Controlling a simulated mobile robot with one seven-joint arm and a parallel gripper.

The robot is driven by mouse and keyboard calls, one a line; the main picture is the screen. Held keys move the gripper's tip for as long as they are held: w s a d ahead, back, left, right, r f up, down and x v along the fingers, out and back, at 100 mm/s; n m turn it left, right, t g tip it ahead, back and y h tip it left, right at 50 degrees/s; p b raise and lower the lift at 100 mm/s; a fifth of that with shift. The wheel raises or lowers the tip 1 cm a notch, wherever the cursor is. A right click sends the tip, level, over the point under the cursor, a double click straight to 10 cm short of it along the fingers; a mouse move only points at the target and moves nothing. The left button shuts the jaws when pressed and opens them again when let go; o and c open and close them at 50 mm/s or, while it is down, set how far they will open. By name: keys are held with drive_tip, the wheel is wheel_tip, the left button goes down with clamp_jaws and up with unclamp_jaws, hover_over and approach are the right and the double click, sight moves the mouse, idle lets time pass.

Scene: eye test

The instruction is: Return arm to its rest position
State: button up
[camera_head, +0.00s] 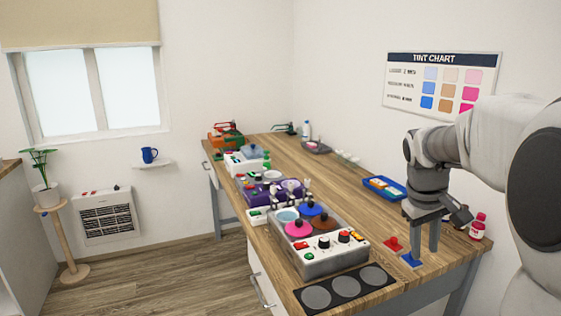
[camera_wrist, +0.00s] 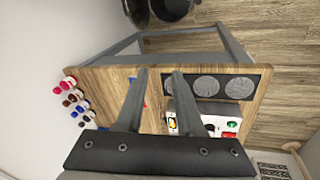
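My gripper (camera_head: 424,250) is over the right front part of the wooden workbench (camera_head: 362,222), its fingers pointing down. In the wrist view its two fingers (camera_wrist: 159,75) stand apart with bare wood between them. It looks empty. A small blue item (camera_head: 411,260) lies by the fingertips and a small red item (camera_head: 392,245) lies just left of them. Whether the fingers touch the blue item is not clear. My arm reaches in from the right.
Left of my gripper is a grey machine (camera_head: 322,263) with coloured discs and buttons, behind a dark mat with round pads (camera_head: 345,290). A blue tray (camera_head: 384,188) and bottles (camera_head: 478,226) are nearby. A purple unit (camera_head: 262,196) stands farther back. A tint chart (camera_head: 441,84) hangs on the wall.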

drive_tip(key=s+a+r+m+t+y+p, duration=0.1)
drive_tip(key=s+a+r+t+p, duration=0.1)
drive_tip(key=s+a, duration=0.5)
drive_tip(key=s+a+r+t+y+p, duration=0.1)
drive_tip(key=s+a+r+t+p, duration=0.1)
drive_tip(key=s+a, duration=0.6)
drive_tip(key=s+r, duration=0.1)
drive_tip(key=s, duration=0.5)
drive_tip(key=shift+a+r+m+y+p, duration=0.15)
drive_tip(key=shift+r+m+y+p, duration=0.2)
drive_tip(key=shift+r+m+y, duration=0.05)
